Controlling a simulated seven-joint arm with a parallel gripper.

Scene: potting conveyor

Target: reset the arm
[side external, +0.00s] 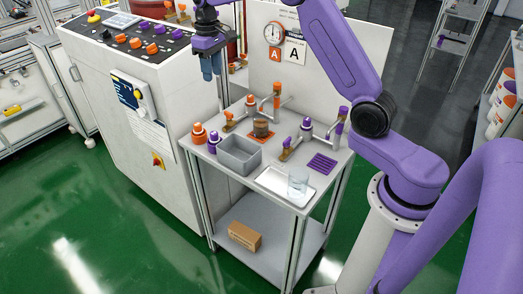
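My purple arm reaches from the right over the small steel work table. My gripper (211,72) hangs at the upper middle, pointing down, in front of the white control cabinet's right end. It is raised above the table and apart from everything on it. Its dark fingers look close together, but the view is too small to tell whether they are open or shut. I see nothing held below them.
The table holds a grey bin (239,167), a white tray (270,181) with a clear beaker (298,182), an orange mat with a brown-filled vessel (261,128), a purple mat (322,163), taps and bottles. A control cabinet (120,85) stands left; a backboard (345,50) stands behind.

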